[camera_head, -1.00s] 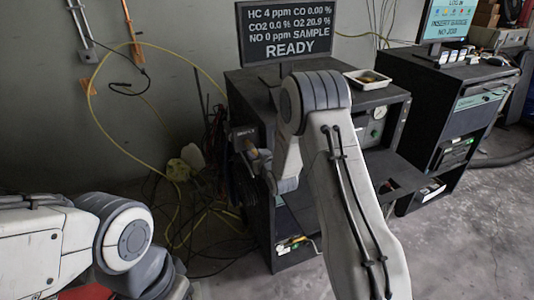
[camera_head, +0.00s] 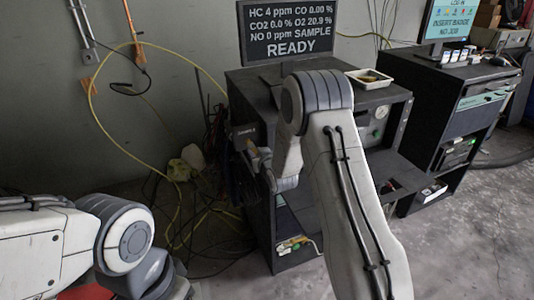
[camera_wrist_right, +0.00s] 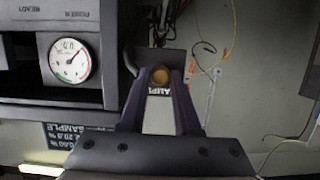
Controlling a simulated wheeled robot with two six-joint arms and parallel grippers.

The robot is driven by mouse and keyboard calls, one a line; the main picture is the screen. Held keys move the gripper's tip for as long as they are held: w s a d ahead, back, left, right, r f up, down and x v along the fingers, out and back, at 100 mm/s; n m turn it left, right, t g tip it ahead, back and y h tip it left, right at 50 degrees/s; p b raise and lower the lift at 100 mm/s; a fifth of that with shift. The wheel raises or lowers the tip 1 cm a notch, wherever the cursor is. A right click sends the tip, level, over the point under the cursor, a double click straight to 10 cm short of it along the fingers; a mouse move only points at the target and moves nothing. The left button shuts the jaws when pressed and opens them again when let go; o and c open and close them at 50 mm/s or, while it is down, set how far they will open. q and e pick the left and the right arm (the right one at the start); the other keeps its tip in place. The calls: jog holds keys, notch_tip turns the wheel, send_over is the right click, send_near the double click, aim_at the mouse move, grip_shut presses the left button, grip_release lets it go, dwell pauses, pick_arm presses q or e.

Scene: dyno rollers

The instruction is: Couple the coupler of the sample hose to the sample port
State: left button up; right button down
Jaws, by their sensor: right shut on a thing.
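My right gripper (camera_head: 256,160) is at the left side of the dark analyser cabinet, close to a dark plate marked SAMPLE (camera_head: 246,132). In the right wrist view its two dark fingers (camera_wrist_right: 159,78) are shut on a round brass-coloured piece, seemingly the coupler (camera_wrist_right: 159,74). The SAMPLE plate (camera_wrist_right: 175,57) shows right behind the fingertips there. The sample port itself is hidden behind the fingers and the coupler, so I cannot tell whether the two touch. My left arm is at the lower left, and its gripper is out of view.
The cabinet (camera_head: 300,258) has a screen (camera_head: 285,30) reading READY, a gauge (camera_head: 381,112) and a small tray (camera_head: 368,79). A yellow hose (camera_head: 108,130) loops along the wall, with tangled cables on the floor. A second cabinet (camera_head: 455,110) stands to the right.

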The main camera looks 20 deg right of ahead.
jog(key=shift+w+b, duration=0.35)
jog(key=shift+b, duration=0.15)
dwell(0.8)
jog(key=shift+w, duration=0.4)
jog(key=c, duration=0.5)
grip_release()
jog(key=shift+c, duration=0.2)
